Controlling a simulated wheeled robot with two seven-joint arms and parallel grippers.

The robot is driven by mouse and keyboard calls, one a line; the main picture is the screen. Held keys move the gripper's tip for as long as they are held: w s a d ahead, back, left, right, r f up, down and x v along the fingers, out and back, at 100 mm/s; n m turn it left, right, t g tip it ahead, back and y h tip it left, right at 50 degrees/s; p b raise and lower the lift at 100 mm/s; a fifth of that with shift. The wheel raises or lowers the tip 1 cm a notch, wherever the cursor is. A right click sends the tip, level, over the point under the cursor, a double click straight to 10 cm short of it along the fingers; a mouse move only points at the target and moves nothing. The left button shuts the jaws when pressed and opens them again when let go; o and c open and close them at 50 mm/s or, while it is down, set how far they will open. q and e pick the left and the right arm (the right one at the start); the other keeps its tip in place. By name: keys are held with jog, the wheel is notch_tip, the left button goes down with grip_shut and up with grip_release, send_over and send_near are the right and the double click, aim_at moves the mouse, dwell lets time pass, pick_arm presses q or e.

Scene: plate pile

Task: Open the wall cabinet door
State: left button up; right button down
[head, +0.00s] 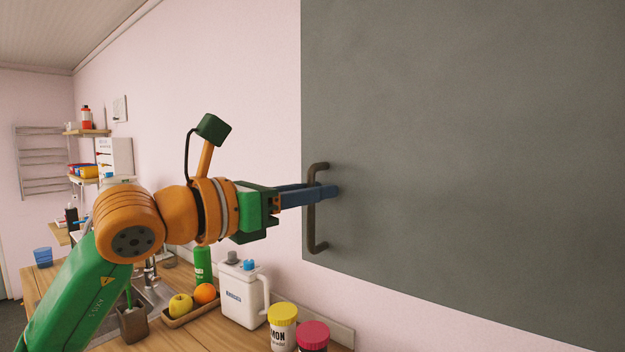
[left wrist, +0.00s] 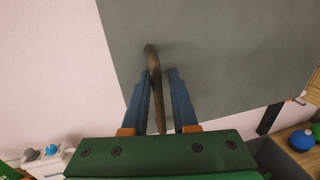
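The wall cabinet door (head: 460,150) is a large flat grey panel on the right of the head view, with no open gap seen along its left edge. Its dark brown bar handle (head: 312,222) stands upright near the lower left corner. My left gripper (head: 325,191) reaches in from the left at the handle's upper half, its blue fingertips just past the bar. In the left wrist view, the handle (left wrist: 154,70) runs between the two open fingers, close to the left finger, with a gap to the right one. My right gripper is not in view.
Below is a wooden counter (head: 188,336) with a white jug (head: 240,297), a fruit tray, a yellow-lidded jar (head: 283,330) and a red-lidded jar (head: 313,336). A sink and shelves are at the left. The pink wall beside the door is clear.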

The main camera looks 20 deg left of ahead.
pick_arm(q)
jog(key=shift+w+f, duration=0.15)
jog(key=shift+w, duration=0.15)
jog(key=shift+s+a, duration=0.1)
jog(key=shift+a, duration=0.05)
jog(key=shift+s, duration=0.15)
grip_shut()
dwell(0.8)
